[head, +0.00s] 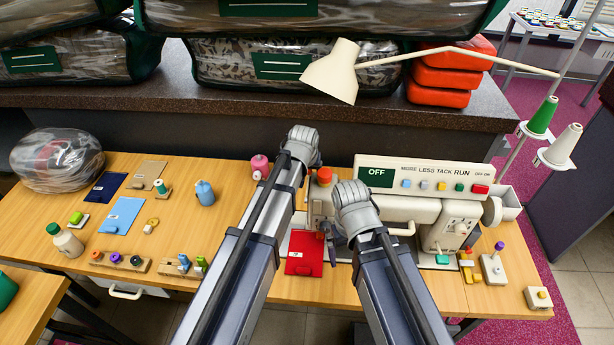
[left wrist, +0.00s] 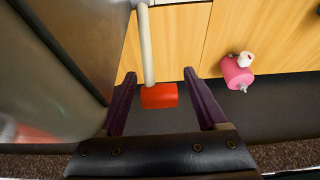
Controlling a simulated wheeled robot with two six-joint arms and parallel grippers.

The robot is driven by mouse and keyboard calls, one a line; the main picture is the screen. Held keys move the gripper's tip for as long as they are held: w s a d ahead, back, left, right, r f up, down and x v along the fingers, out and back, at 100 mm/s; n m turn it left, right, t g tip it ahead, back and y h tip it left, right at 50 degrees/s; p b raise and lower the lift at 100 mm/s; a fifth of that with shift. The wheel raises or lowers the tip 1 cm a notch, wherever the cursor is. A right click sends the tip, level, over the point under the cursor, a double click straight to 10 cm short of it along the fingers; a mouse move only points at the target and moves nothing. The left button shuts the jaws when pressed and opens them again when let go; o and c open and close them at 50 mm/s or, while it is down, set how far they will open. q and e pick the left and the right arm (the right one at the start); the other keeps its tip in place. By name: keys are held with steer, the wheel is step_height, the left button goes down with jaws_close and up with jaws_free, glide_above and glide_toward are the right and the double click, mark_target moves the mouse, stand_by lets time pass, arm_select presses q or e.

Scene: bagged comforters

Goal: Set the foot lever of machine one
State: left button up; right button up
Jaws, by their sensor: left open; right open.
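The cream sewing machine (head: 405,212) stands at the right of the wooden table, and its panel reads OFF. A red-ended lever (head: 324,176) stands at the machine's left end. In the left wrist view its red end (left wrist: 159,96) on a pale rod lies between the fingers of my open left gripper (left wrist: 160,74), with space on both sides; I cannot tell how deep it sits. In the head view my left arm hides that gripper's fingers. My right gripper (head: 336,240) is open in front of the machine, beside the red cloth, its fingers mostly hidden.
A red cloth piece (head: 304,256) lies left of the machine's front. A pink spool (head: 260,165) stands left of my left arm. A lamp (head: 332,72) hangs above. Thread cones (head: 562,145) stand at the right. Bagged comforters (head: 300,62) lie on the dark counter behind.

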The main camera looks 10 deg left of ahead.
arm_select(q)
jaws_close()
stand_by(0.5)
stand_by(0.8)
